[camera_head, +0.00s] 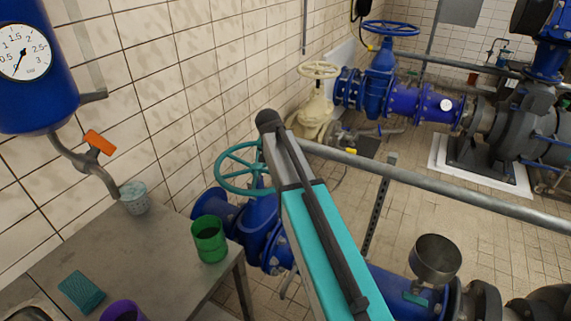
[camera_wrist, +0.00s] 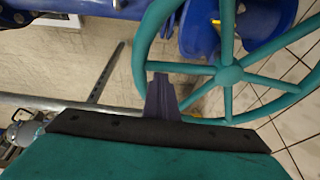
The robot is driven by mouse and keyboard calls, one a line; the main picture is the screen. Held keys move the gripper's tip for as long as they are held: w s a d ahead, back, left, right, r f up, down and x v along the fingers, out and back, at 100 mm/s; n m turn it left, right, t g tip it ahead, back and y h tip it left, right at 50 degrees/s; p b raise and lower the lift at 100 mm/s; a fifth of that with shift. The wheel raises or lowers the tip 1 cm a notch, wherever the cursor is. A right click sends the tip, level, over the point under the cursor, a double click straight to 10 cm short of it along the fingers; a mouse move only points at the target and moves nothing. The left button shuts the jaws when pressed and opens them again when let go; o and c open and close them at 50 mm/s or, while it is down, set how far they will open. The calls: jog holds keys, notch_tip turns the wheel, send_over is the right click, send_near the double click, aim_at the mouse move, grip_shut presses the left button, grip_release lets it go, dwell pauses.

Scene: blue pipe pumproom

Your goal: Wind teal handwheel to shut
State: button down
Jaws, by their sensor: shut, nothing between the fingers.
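The teal handwheel (camera_head: 217,174) sits on a blue valve (camera_head: 262,222) beyond the grey table; my arm covers its right part in the head view. In the wrist view the handwheel (camera_wrist: 228,75) fills the upper right, with its hub, spokes and part of its rim showing. My gripper (camera_wrist: 161,84) is shut and empty, its dark fingers pointing up in the picture at the lower left part of the rim. The fingers overlap the rim's edge in view; I cannot tell whether they touch it. In the head view my gripper is hidden behind my arm.
The grey table (camera_head: 75,240) at left holds a green cup (camera_head: 209,240), a purple cup (camera_head: 124,311), a speckled cup (camera_head: 135,198) and a teal sponge (camera_head: 82,291). A grey rail (camera_head: 440,190) crosses right of my arm. A cream handwheel (camera_head: 319,70) and a blue one (camera_head: 391,28) stand farther back.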

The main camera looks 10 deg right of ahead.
jog(key=s+a+m+g+b, duration=0.1)
jog(key=s+a+m, duration=0.3)
jog(key=a, duration=0.5)
jog(key=shift+a+m+g+h, duration=0.25)
jog(key=shift+m+g+h, duration=0.15)
jog(key=shift+m, duration=0.6)
jog(key=shift+d, duration=0.1)
notch_tip(320, 180, up, 11)
jog(key=b, duration=0.1)
jog(key=shift+f, duration=0.2)
dwell(0.6)
jog(key=shift+d, duration=0.1)
